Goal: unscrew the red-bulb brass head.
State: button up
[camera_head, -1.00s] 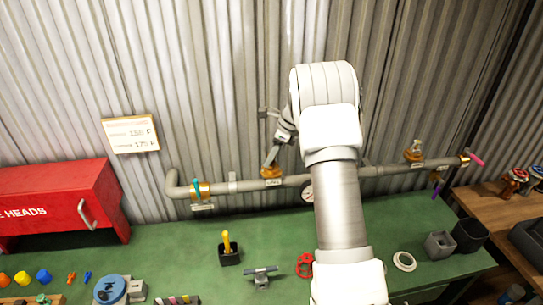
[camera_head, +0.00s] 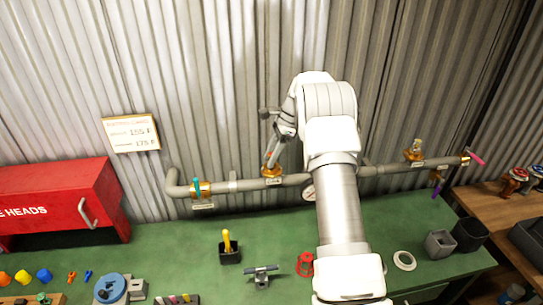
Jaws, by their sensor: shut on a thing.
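The grey pipe (camera_head: 345,174) runs along the corrugated wall just above the green bench. My gripper (camera_head: 271,163) points down at a brass fitting (camera_head: 271,171) on the pipe's left part. It is shut on the brass head at the top of that fitting. The fingers hide most of that head, and its bulb colour cannot be made out. A second head (camera_head: 415,149) stands upright in a brass fitting on the pipe's right part, apart from my gripper. Its bulb colour is too small to tell.
A valve with a teal handle (camera_head: 197,188) is at the pipe's left end. A gauge (camera_head: 308,194) is partly behind my arm. A red cabinet (camera_head: 55,203) stands at left. The bench (camera_head: 180,250) holds a black holder (camera_head: 229,256), a red ring (camera_head: 305,264) and grey cups (camera_head: 439,244).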

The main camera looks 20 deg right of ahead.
aim_at(271, 154)
grip_shut()
jog(key=shift+r, duration=0.5)
jog(key=shift+r, duration=1.05)
jog(key=shift+r, duration=2.5)
